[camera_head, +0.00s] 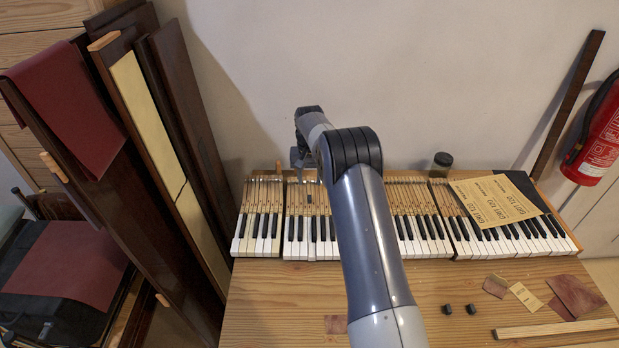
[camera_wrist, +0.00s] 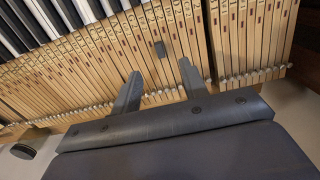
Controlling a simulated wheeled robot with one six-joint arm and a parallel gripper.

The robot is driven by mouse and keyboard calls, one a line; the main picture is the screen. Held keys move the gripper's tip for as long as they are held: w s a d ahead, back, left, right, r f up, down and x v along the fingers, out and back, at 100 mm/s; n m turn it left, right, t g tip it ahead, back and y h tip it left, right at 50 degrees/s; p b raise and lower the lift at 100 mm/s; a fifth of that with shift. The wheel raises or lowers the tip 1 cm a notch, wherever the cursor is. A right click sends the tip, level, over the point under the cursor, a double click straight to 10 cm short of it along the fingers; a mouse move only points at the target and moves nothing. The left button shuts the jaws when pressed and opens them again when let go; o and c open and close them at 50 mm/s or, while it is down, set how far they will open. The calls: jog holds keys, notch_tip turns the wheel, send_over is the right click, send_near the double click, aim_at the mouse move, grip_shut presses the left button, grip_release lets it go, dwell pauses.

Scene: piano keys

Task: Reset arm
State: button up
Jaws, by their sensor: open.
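My gripper (camera_wrist: 158,88) is open in the wrist view, its two dark fingers spread above the wooden key sticks (camera_wrist: 100,60) of the piano keyboard. Nothing shows held between the fingers. A small grey block (camera_wrist: 160,49) lies on the key sticks just beyond the fingertips. In the head view, my gripper (camera_head: 298,158) is above the back part of the keyboard, left of the middle, and my forearm hides part of the keys. The piano keys (camera_head: 310,238) lie in a row on the wooden table (camera_head: 275,305); one white key near the left sits slightly forward of the others.
Sandpaper sheets (camera_head: 495,200) lie on the right keys. A dark jar (camera_head: 442,160) stands behind the keyboard. Two small black blocks (camera_head: 459,309), paper scraps (camera_head: 525,297) and a wooden strip (camera_head: 555,328) lie at front right. Tall dark panels (camera_head: 150,130) lean at left. The front left table is clear.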

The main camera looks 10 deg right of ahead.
aim_at(310, 197)
jog(key=shift+f, duration=0.1)
notch_tip(310, 197, down, 7)
jog(key=b, duration=0.3)
jog(key=shift+b, duration=0.3)
jog(key=shift+r, duration=0.2)
jog(key=shift+r, duration=0.1)
